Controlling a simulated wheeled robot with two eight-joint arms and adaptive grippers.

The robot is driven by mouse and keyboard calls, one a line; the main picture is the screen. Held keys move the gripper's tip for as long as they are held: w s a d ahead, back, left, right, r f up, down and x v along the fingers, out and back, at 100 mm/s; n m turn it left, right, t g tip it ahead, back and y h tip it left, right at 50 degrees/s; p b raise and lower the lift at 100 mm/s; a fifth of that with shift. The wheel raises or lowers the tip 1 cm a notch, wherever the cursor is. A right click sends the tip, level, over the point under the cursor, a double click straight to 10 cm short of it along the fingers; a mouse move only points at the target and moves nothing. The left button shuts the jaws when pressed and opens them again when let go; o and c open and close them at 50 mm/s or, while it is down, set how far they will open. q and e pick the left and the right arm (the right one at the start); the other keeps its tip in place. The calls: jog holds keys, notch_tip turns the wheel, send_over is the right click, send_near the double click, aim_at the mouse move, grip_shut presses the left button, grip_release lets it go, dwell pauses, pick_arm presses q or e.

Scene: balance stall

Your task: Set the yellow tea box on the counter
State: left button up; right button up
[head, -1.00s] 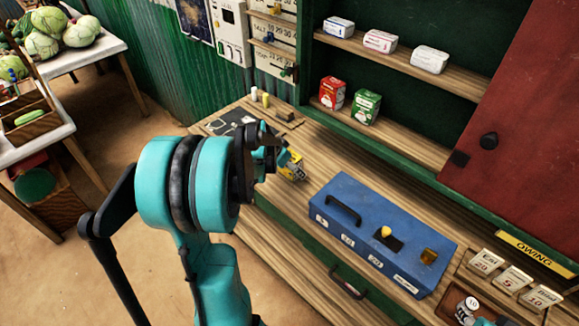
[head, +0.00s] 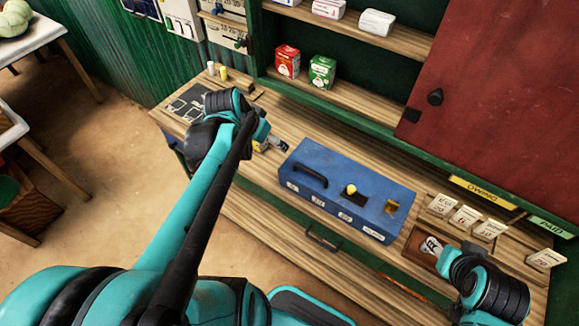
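The yellow tea box (head: 260,147) shows as a small yellow patch at the left part of the wooden counter (head: 232,176), left of the blue case. My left gripper (head: 277,144) is right at it, with grey finger parts showing just past its right side. My arm covers much of the box, so I cannot tell whether the fingers are closed on it or whether it rests on the counter. My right gripper (head: 436,250) is at the lower right over a small wooden compartment. Its fingers are too small and hidden to read.
The blue case (head: 330,180) with a black handle stands mid-counter. A red box (head: 287,61) and a green box (head: 322,72) stand on the lower shelf. Price cards (head: 464,217) stand at the right. A dark mat (head: 190,103) lies at the counter's left end.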

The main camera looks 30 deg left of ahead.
pick_arm(q)
jog(key=s+d, duration=0.1)
jog(key=d, duration=0.2)
jog(key=s+d, duration=0.1)
jog(key=d, duration=0.2)
jog(key=s+d, duration=0.2)
jog(key=d, duration=0.1)
jog(key=shift+d+r, duration=0.25)
jog(key=shift+r, duration=0.05)
jog(key=s+d+t, duration=0.1)
jog(key=s+d, duration=0.3)
jog(key=d, duration=0.1)
jog(key=shift+d+f+n, duration=0.15)
jog(key=shift+f+n, duration=0.15)
jog(key=shift+f, duration=0.15)
